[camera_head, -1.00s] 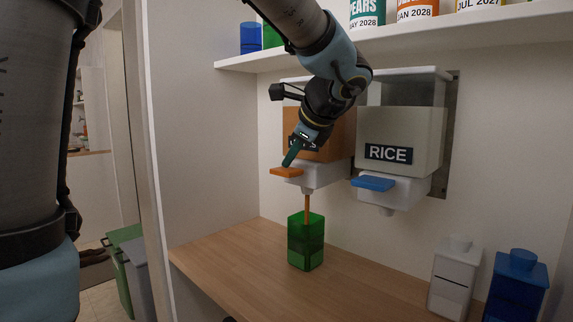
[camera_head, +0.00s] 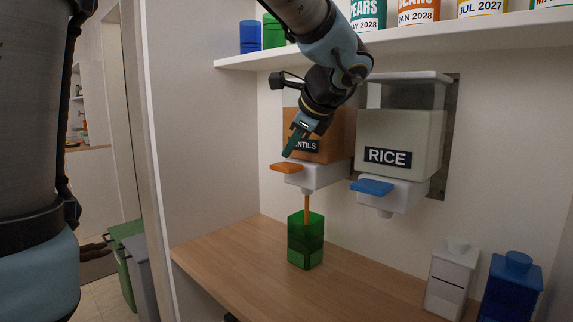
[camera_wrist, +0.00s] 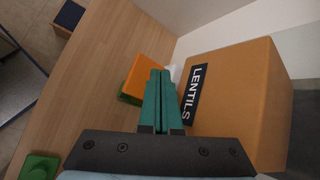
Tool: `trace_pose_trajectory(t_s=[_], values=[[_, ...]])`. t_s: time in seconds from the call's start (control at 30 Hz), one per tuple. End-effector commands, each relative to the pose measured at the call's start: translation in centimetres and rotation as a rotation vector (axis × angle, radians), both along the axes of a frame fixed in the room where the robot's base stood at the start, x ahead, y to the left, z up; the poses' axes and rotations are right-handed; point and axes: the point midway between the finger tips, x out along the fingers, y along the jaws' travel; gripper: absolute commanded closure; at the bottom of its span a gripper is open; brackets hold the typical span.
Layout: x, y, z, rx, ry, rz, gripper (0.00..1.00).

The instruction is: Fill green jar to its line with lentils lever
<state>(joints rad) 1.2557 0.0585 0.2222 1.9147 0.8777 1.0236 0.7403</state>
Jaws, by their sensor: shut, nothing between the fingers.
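The green jar (camera_head: 306,245), see-through and upright, stands on the counter under the lentils dispenser (camera_head: 333,135). A thin orange stream of lentils (camera_head: 307,208) runs from its white spout into the jar. The level against the jar's line is hard to make out. The orange lentils lever (camera_head: 286,168) sticks out at the dispenser's front; it also shows in the wrist view (camera_wrist: 150,72), with a bit of the jar (camera_wrist: 129,97) below. My gripper (camera_head: 288,153) is shut and empty, its teal fingertips just above the lever; contact is unclear. The fingers also show in the wrist view (camera_wrist: 162,75).
The rice dispenser (camera_head: 400,140) with a blue lever (camera_head: 372,187) is close on the right. A white jar (camera_head: 452,280) and a blue jar (camera_head: 512,288) stand at the counter's right. A shelf (camera_head: 400,43) with cans runs above. A green knobbed piece (camera_wrist: 40,167) shows in the wrist view.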

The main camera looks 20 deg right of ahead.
Motion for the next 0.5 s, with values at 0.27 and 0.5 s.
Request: trace_pose_trajectory(t_s=[0.27,0.5], values=[[0.0,0.0,2.2,-0.001,0.000,0.001,1.00],[0.0,0.0,4.5,0.000,-0.001,-0.001,1.00]])
